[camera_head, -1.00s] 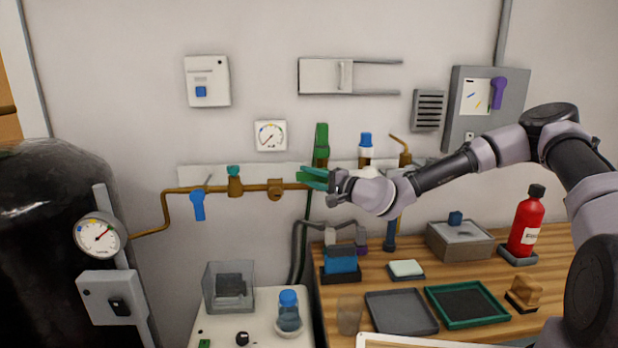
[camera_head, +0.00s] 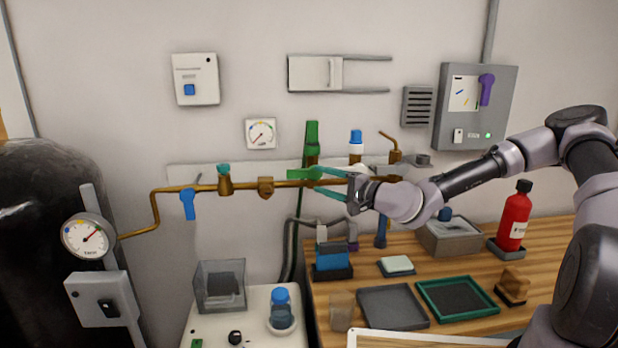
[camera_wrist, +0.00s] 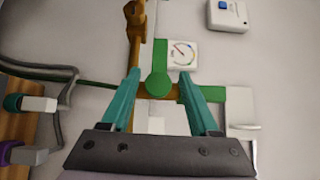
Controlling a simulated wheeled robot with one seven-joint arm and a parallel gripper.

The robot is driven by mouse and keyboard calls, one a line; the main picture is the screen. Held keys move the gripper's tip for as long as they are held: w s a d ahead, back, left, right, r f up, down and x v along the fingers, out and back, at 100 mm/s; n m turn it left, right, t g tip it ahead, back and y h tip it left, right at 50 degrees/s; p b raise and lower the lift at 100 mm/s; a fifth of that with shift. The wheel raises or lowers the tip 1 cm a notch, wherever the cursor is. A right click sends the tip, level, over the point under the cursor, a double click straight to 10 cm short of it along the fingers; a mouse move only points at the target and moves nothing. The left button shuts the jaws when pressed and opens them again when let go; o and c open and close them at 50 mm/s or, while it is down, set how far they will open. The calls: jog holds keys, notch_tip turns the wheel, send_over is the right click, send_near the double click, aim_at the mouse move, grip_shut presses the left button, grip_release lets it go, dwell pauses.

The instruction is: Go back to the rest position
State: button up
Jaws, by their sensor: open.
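My gripper (camera_head: 331,183) is at the brass pipe on the wall, at the green valve. Its two teal fingers are open. In the wrist view my gripper (camera_wrist: 160,92) has one finger on each side of the valve's round green hub (camera_wrist: 159,84), with visible gaps. The green valve handle (camera_head: 311,140) stands up above the pipe in the head view, and a green piece (camera_head: 303,173) lies along the pipe beside the fingers. I cannot tell whether any finger touches the valve. Nothing is held.
A blue-handled valve (camera_head: 188,204) hangs from the pipe (camera_head: 205,189) to the left. Below are a wooden bench (camera_head: 400,270) with trays and a red bottle (camera_head: 514,218).

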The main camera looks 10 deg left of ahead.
jog(key=shift+v, duration=1.2)
